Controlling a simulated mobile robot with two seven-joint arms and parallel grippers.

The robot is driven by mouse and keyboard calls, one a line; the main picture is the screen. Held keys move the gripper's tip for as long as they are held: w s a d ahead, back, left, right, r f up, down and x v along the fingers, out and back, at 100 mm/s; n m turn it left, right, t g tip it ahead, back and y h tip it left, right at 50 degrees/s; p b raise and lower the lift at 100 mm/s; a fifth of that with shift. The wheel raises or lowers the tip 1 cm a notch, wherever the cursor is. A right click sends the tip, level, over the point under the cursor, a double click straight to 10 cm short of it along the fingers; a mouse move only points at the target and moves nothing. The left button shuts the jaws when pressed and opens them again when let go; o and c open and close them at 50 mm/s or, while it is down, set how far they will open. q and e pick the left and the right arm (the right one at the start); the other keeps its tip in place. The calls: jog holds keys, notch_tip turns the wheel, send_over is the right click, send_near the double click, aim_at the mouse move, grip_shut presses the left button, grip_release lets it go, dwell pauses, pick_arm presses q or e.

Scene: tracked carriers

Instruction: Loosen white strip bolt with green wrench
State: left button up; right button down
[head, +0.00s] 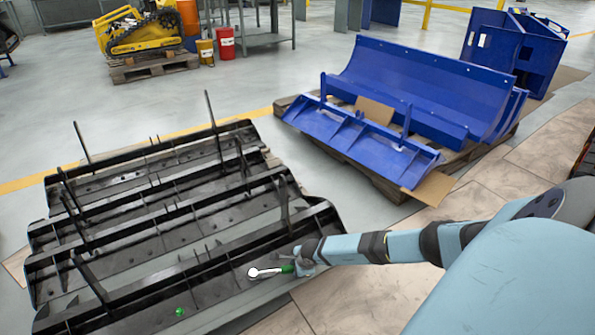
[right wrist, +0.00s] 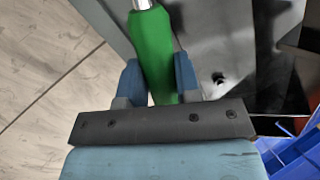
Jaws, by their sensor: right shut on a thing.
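The wrench (head: 267,271) has a green handle and a pale metal head, and it lies over the nearest black frame in the head view. My right gripper (head: 300,262) is shut on its green handle. In the right wrist view the green handle (right wrist: 150,45) sits between the two blue-grey fingers of my gripper (right wrist: 158,78), and its metal shaft runs out of the top edge. A small green piece (head: 180,311) is on the nearest frame, left of the wrench head and apart from it. I cannot make out a white strip bolt for certain. My left gripper is not in view.
Several black ribbed frames (head: 150,215) with upright rods lie side by side at left. Blue curved metal parts (head: 420,85) rest on a pallet behind. A yellow tracked machine (head: 140,35) stands at the back left. Grey floor between them is clear.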

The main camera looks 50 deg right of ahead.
jog(key=shift+w+d+r+n, duration=0.25)
jog(key=shift+w+d+n, duration=0.15)
jog(key=shift+w+n, duration=0.15)
jog(key=shift+w, duration=0.1)
jog(key=shift+w+d+r+n, duration=0.25)
jog(key=shift+w+d+n, duration=0.05)
jog(key=shift+w+n, duration=0.3)
jog(key=shift+s+m+p, duration=0.2)
jog(key=shift+m+p, duration=0.05)
jog(key=shift+p, duration=0.15)
jog(key=shift+s+a+f, duration=0.1)
jog(key=shift+s+a, duration=0.05)
jog(key=shift+p, duration=0.3)
